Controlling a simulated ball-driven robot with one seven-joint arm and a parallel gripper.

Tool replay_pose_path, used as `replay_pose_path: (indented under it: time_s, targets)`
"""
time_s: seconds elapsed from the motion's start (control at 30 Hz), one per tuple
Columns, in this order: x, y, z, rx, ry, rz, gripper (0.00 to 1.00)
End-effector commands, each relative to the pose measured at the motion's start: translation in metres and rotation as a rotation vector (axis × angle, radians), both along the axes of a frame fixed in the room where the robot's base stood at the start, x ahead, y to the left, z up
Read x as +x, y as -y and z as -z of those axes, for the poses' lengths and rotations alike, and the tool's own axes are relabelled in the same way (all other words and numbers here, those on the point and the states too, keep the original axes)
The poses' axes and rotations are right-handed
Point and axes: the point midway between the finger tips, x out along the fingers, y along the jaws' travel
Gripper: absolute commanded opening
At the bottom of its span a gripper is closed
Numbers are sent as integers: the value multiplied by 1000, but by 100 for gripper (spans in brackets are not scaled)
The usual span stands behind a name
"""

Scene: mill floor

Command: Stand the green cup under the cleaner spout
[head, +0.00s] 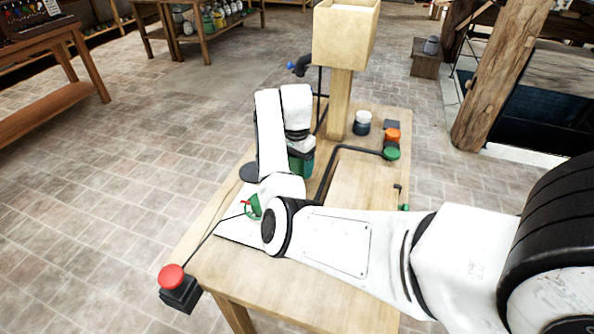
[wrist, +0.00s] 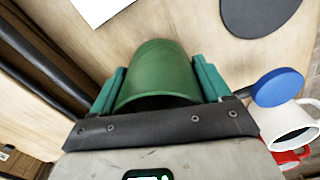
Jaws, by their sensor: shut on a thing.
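My gripper (wrist: 158,90) is shut on the green cup (wrist: 155,70), with teal fingers pressed to both sides of it in the wrist view. The cup's dark opening faces the gripper body, and its far end is over the wooden table. In the head view my gripper (head: 302,163) is low over the left part of the table, and my own arm hides most of the cup. I cannot tell whether the cup touches the table. A dark spout (head: 301,66) with a blue end sticks out left from the wooden hopper tower, above and behind my gripper.
The table (head: 290,275) carries a dark round pad (head: 250,173), a black pipe (head: 355,149), a white-topped jar (head: 362,121), and orange (head: 392,135) and green (head: 391,153) knobs. A red button (head: 171,277) is at the near left corner. A timber post (head: 497,80) stands to the right.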

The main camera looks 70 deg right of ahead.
Motion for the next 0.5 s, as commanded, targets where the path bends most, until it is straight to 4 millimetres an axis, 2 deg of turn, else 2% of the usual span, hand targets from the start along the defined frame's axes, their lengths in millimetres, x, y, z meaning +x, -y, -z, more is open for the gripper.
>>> replay_pose_path:
  time_s: [0.1,0.2,0.5]
  targets:
    - [-2,-1,16,3,-3,1,39]
    - [-2,-1,23,2,-3,1,39]
    - [-2,-1,26,0,-2,1,39]
